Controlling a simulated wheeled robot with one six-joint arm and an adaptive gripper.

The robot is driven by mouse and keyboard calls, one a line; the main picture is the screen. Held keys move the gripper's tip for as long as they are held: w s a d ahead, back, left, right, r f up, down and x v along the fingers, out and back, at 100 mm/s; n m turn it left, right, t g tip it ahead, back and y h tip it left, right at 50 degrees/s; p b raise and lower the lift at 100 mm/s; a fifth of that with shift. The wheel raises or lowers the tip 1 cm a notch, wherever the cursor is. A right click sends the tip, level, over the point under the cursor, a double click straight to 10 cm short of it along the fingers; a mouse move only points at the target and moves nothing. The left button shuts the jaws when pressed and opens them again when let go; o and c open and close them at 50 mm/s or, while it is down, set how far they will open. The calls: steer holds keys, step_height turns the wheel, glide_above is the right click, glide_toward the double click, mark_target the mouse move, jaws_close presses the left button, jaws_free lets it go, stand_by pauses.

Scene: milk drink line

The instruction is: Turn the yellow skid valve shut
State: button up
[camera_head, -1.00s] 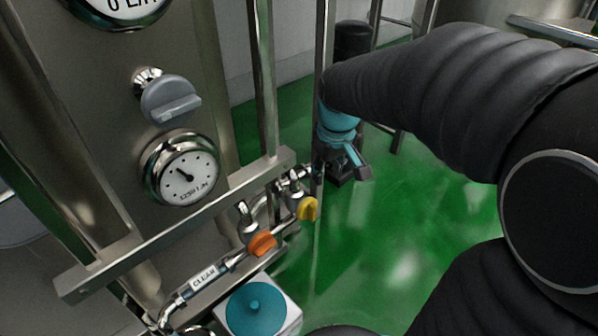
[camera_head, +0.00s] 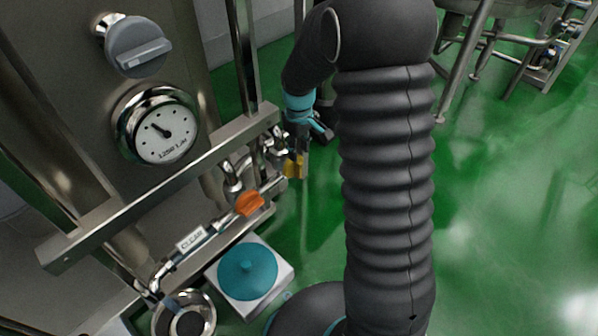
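The yellow valve handle (camera_head: 291,168) sits at the far end of the pipe run on the steel skid, in the middle of the head view. My gripper (camera_head: 297,152) is right by it, coming from behind and above. A dark finger overlaps part of the yellow handle. I cannot tell whether it touches the handle. The fingers are small and partly hidden, so I cannot see how far they are apart.
An orange valve handle (camera_head: 249,203) is on the same pipe, nearer and to the left. A steel rail (camera_head: 165,187) runs above the pipe. A dial gauge (camera_head: 158,124) and a grey knob (camera_head: 138,47) are on the tank at left. A teal-topped white box (camera_head: 248,271) stands below.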

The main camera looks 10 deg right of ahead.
mark_target(299, 171)
step_height(299, 171, down, 9)
steer(key=shift+f+b, duration=0.2)
steer(key=shift+b, duration=0.4)
jaws_close()
